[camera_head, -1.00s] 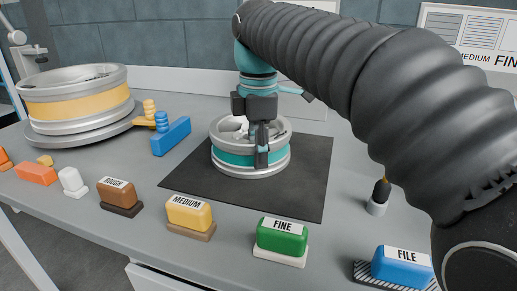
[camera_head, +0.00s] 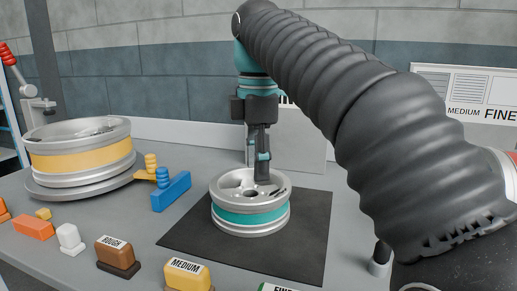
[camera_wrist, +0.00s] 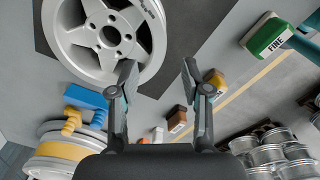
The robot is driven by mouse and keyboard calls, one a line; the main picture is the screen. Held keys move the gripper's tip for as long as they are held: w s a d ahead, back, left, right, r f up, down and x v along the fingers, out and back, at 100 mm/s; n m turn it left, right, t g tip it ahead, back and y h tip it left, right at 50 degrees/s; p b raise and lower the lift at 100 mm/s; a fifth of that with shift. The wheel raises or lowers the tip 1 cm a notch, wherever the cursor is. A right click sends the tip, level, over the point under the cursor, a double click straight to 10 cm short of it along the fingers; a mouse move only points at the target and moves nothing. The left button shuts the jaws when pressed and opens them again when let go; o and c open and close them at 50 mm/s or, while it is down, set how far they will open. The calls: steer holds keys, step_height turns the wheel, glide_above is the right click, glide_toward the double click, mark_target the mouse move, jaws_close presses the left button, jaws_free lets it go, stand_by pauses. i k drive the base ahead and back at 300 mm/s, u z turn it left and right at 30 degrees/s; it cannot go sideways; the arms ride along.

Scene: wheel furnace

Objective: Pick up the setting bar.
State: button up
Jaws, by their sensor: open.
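No part in view is labelled as the setting bar, so I cannot tell for sure which it is. A blue bar (camera_head: 175,193) with a ridged blue knob lies on the bench, left of the dark mat. A yellow piece (camera_head: 147,172) with a similar ridged knob is just behind it, beside the yellow-banded wheel. Both also show in the wrist view, the blue bar (camera_wrist: 88,99) left of my fingers. My gripper (camera_head: 262,174) points down over the teal-banded wheel (camera_head: 250,217), to the right of the blue bar. In the wrist view its fingers (camera_wrist: 157,80) are apart with nothing between them.
The teal-banded wheel sits on a dark mat (camera_head: 190,238). The large yellow-banded wheel (camera_head: 82,161) stands at left. Labelled blocks, brown ROUGH (camera_head: 115,252) and yellow MEDIUM (camera_head: 187,277), line the front. More silver wheels (camera_wrist: 268,150) show in the wrist view. A grey wall closes the back.

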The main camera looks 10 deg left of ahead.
mark_target(39, 228)
steer(key=k, duration=1)
